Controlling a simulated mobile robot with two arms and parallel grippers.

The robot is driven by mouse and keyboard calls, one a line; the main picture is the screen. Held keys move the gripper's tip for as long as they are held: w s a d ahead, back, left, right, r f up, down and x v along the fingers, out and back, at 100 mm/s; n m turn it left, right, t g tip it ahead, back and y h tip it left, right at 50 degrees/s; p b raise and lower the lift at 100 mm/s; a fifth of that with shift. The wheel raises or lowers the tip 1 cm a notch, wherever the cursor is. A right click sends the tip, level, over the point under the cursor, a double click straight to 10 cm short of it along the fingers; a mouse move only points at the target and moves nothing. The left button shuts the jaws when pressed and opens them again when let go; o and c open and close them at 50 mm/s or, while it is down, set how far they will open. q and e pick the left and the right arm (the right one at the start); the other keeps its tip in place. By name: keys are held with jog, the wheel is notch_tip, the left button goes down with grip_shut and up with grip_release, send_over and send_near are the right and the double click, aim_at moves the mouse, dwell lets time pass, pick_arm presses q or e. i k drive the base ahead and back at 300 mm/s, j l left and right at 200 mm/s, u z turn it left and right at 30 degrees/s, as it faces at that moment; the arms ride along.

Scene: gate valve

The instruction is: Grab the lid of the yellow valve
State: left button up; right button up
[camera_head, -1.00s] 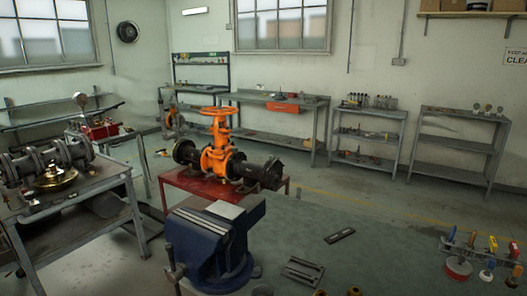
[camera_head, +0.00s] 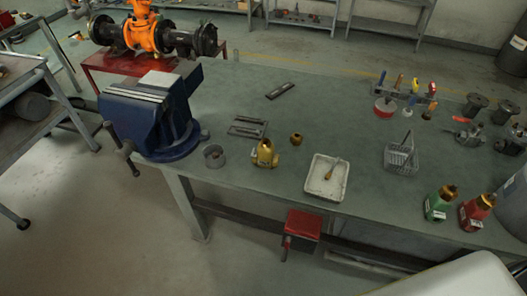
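A small yellow-gold valve body (camera_head: 265,153) stands on the grey-green workbench (camera_head: 340,110), right of the blue vise. A small round brass-coloured piece (camera_head: 296,139) lies on the bench just right of and behind it, apart from it. It may be the valve's lid; I cannot tell for sure at this size. A larger orange valve (camera_head: 143,33) with dark pipe ends sits on a red stand at the back left, its top cut off by the picture edge. Neither of my grippers is in view.
A blue vise (camera_head: 150,112) stands at the bench's left end, with a grey ring (camera_head: 214,156) beside it. A white tray (camera_head: 327,178) with a brush, a wire basket (camera_head: 401,153), a tool rack (camera_head: 407,95) and green (camera_head: 439,204) and red (camera_head: 477,211) bottles stand to the right.

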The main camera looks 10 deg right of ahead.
aim_at(296, 139)
jog(key=i+z, duration=0.35)
jog(key=i+j+z, duration=0.15)
jog(key=z, duration=0.15)
jog(key=i, duration=0.1)
